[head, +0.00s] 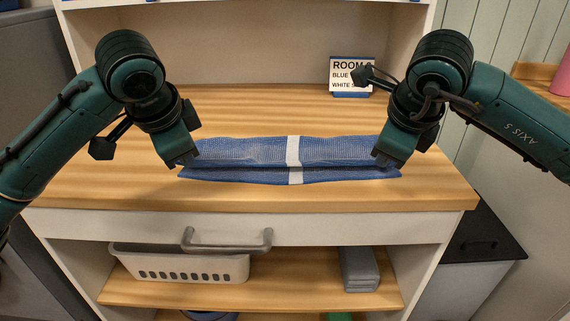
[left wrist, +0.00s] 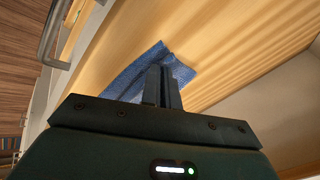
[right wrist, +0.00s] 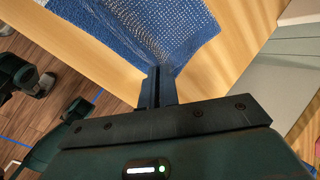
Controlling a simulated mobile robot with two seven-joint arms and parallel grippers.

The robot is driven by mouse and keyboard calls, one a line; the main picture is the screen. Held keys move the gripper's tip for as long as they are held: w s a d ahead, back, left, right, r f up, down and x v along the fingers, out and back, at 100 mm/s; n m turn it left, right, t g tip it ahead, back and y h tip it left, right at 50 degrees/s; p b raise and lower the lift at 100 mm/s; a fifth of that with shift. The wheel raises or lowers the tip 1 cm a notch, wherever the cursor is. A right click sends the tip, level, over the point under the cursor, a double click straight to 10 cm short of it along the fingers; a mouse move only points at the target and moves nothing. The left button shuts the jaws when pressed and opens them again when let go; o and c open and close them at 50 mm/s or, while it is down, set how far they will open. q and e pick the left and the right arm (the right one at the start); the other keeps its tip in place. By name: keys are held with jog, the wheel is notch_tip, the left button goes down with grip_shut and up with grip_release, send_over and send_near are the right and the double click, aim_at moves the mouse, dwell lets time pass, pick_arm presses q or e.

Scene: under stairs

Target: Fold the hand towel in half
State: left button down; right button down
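The blue hand towel (head: 246,151) with a white stripe lies across the wooden worktop near its front edge. Its upper layer is lifted along the near edge, with a dark shadow between it and the flat front strip. My left gripper (head: 186,162) is shut on the towel's left end, and the towel (left wrist: 130,82) spreads around its fingers in the left wrist view. My right gripper (head: 383,161) is shut on the right end. In the right wrist view the towel (right wrist: 150,28) draws in to its fingertips. The cloth between the fingers is hidden.
A white sign (head: 352,72) with a blue base stands at the back of the worktop (head: 250,105). A drawer handle (head: 228,241) juts out in front. A white basket (head: 180,264) and a grey box (head: 360,269) sit on the shelf below.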

pick_arm(q)
jog(key=shift+a, duration=0.1)
pick_arm(e)
jog(key=shift+d, duration=0.1)
pick_arm(q)
jog(key=c, duration=1.3)
grip_release()
pick_arm(e)
jog(key=c, duration=1.3)
grip_release()
pick_arm(q)
jog(key=shift+s+r, duration=0.1)
jog(key=shift+r, duration=0.1)
pick_arm(e)
jog(key=shift+s+r, duration=0.1)
jog(key=shift+r, duration=0.1)
pick_arm(q)
jog(key=v, duration=0.6)
jog(key=s+v, duration=0.1)
jog(key=v, duration=0.3)
jog(key=shift+s+f, duration=0.1)
jog(key=shift+f, duration=0.05)
pick_arm(e)
jog(key=v, duration=0.7)
jog(key=s+v, duration=0.1)
jog(key=v, duration=0.2)
jog(key=shift+s+f, duration=0.1)
